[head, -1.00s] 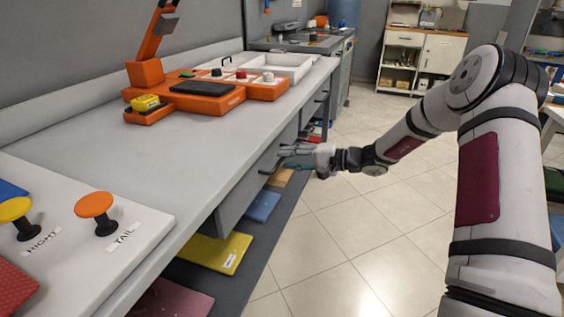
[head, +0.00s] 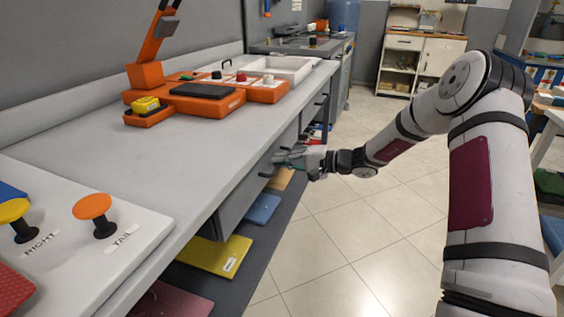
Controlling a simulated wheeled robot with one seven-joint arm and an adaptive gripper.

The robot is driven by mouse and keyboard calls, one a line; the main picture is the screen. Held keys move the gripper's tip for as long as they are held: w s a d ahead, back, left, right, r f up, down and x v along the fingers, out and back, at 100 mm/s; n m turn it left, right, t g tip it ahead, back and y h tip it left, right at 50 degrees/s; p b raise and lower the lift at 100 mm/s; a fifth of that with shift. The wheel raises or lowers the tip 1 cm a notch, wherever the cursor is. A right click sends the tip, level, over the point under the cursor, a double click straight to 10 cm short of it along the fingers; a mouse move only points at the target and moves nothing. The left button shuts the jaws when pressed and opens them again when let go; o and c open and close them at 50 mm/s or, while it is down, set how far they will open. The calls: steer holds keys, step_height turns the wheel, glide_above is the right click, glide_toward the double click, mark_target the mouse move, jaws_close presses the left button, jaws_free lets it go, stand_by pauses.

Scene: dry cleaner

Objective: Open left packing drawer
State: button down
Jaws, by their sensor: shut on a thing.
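The grey packing drawer (head: 240,201) sits under the front edge of the long grey workbench (head: 185,163), seen at a steep angle in the head view. Its front looks flush or nearly so; I cannot tell a gap. A dark handle (head: 265,174) shows on the drawer front. My gripper (head: 279,160) is at this handle, reaching in from the right, with its fingers shut on it. The fingers hide part of the handle, and the exact hold is too small to see.
A yellow board (head: 215,256) and a blue one (head: 262,209) lie on the low shelf below the drawer. An orange machine (head: 205,92) and a white panel with knobs (head: 140,218) stand on the bench. The tiled floor (head: 335,235) right of the bench is clear.

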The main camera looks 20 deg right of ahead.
steer(key=f+v, duration=0.3)
steer(key=v, duration=1.1)
steer(key=d+f+p+v, duration=0.1)
steer(key=f+v, duration=0.2)
steer(key=v, duration=1.2)
steer(key=shift+s+d, duration=0.25)
steer(key=shift+s, duration=0.3)
steer(key=c, duration=1.7)
jaws_free()
steer(key=v, duration=1.2)
steer(key=shift+f, duration=0.1)
